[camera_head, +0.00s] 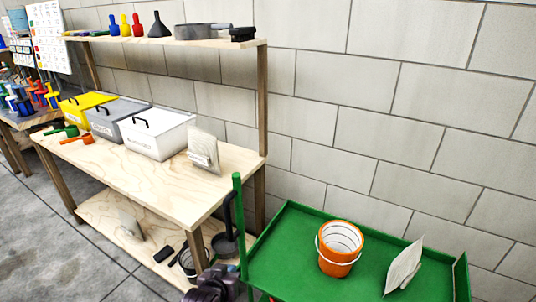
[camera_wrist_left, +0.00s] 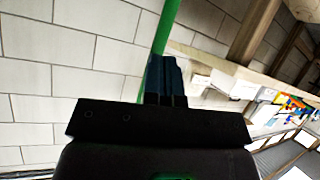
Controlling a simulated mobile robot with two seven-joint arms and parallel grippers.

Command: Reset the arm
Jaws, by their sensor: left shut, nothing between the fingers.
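My left gripper (camera_head: 229,199) is dark and shows low in the head view, beside the right end of the wooden workbench (camera_head: 125,185) and just left of a green post (camera_head: 239,225). In the left wrist view its two dark blue fingers (camera_wrist_left: 165,75) are closed together with nothing between them. The green post also shows close beyond the fingers in the wrist view (camera_wrist_left: 168,25); I cannot tell whether they touch. My right gripper is out of view in both pictures.
Yellow, grey and white (camera_head: 158,135) bins stand on the bench.

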